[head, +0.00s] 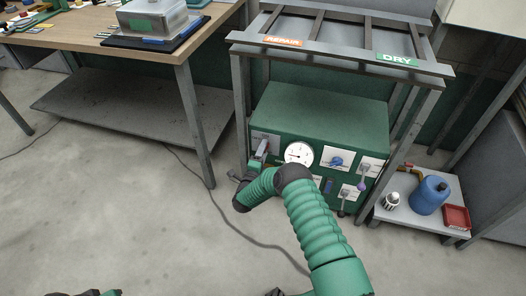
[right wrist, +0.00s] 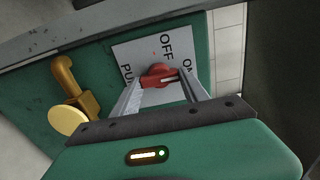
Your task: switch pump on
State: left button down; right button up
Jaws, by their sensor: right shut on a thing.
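The pump switch is a red knob (right wrist: 157,74) on a white plate (right wrist: 135,52) marked OFF, ON and PU, the rest of that word being hidden. A pale mark on the knob lies on its right side, toward ON. My right gripper (right wrist: 160,82) is shut on the knob, one finger at each side. In the head view the right gripper (head: 262,150) is at the left end of the green pump box (head: 325,105), and the knob is hidden there. Only a scrap of what seems my left gripper (head: 88,293) shows at the bottom left edge.
A gauge (head: 299,154), a blue knob (head: 336,161) and levers are on the box front. A brass fitting (right wrist: 70,85) is beside the plate. A rack (head: 340,58) marked REPAIR and DRY stands above. A low shelf (head: 395,215) holds a blue jug (head: 430,196).

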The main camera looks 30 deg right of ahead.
jog(key=shift+s+f, duration=0.2)
jog(key=shift+f, duration=0.15)
jog(key=o, duration=1.2)
jog(key=shift+o, duration=0.9)
jog(key=shift+w+d+r, duration=0.1)
jog(key=shift+r, duration=0.05)
jog(key=p+v, duration=0.6)
jog(key=v, duration=1.1)
jog(key=shift+w, duration=0.1)
